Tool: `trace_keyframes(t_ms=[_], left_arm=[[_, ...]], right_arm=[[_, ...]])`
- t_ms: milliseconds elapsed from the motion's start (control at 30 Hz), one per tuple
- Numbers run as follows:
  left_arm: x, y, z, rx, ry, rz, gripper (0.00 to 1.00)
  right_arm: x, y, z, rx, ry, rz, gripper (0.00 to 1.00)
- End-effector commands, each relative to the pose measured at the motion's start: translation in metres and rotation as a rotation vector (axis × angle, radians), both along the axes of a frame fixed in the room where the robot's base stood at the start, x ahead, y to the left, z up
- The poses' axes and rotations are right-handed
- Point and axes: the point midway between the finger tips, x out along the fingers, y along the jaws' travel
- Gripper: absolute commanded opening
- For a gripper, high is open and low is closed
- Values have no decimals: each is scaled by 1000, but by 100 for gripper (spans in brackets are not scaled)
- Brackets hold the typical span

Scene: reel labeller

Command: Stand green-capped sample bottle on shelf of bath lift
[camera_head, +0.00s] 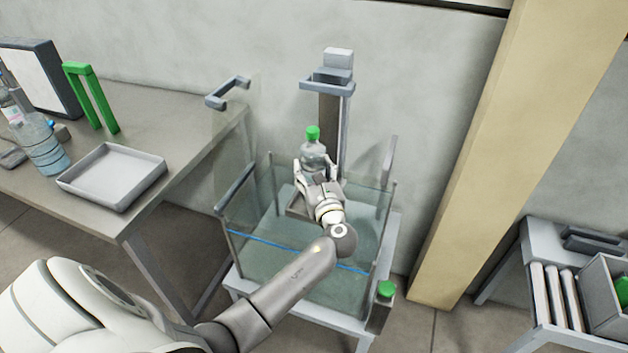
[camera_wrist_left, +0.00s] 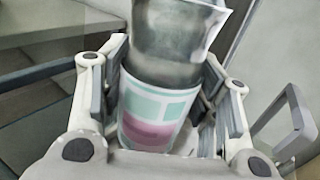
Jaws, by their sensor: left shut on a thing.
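The green-capped sample bottle (camera_head: 312,149) is clear and looks upright, inside the outline of the glass bath (camera_head: 262,265). My left gripper (camera_head: 316,170) is shut around its body. In the left wrist view the bottle (camera_wrist_left: 160,105) has a teal and pink label and sits between the two fingers (camera_wrist_left: 165,90). The bath lift has a grey column (camera_head: 328,130) at the back of the bath. A small grey shelf (camera_head: 297,207) shows partly beside the gripper. The gripper hides much of it, and I cannot tell whether the bottle's base touches it. My right gripper is not in view.
The bath has thin glass walls, with grey handles (camera_head: 234,189) at its sides. A green-topped post (camera_head: 386,290) stands at its front right corner. The left table holds a grey tray (camera_head: 80,184), a clear bottle (camera_head: 42,146) and a green frame (camera_head: 92,95). A wooden pillar (camera_head: 490,150) stands right.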

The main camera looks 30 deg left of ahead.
Motion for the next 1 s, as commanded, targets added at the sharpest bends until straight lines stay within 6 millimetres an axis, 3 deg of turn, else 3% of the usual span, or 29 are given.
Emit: trace_keyframes(t_ms=[300, 733, 767, 900, 1000], left_arm=[[6, 1, -31, 3, -1, 0, 14], [6, 1, -38, 2, -3, -1, 14], [5, 1, -39, 0, 0, 0, 58], [5, 1, -39, 1, 1, 0, 76], [5, 1, -39, 1, 1, 0, 77]], right_arm=[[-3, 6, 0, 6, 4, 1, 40], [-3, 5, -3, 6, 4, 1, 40], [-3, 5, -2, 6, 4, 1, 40], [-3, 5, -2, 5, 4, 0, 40], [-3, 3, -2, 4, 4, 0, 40]])
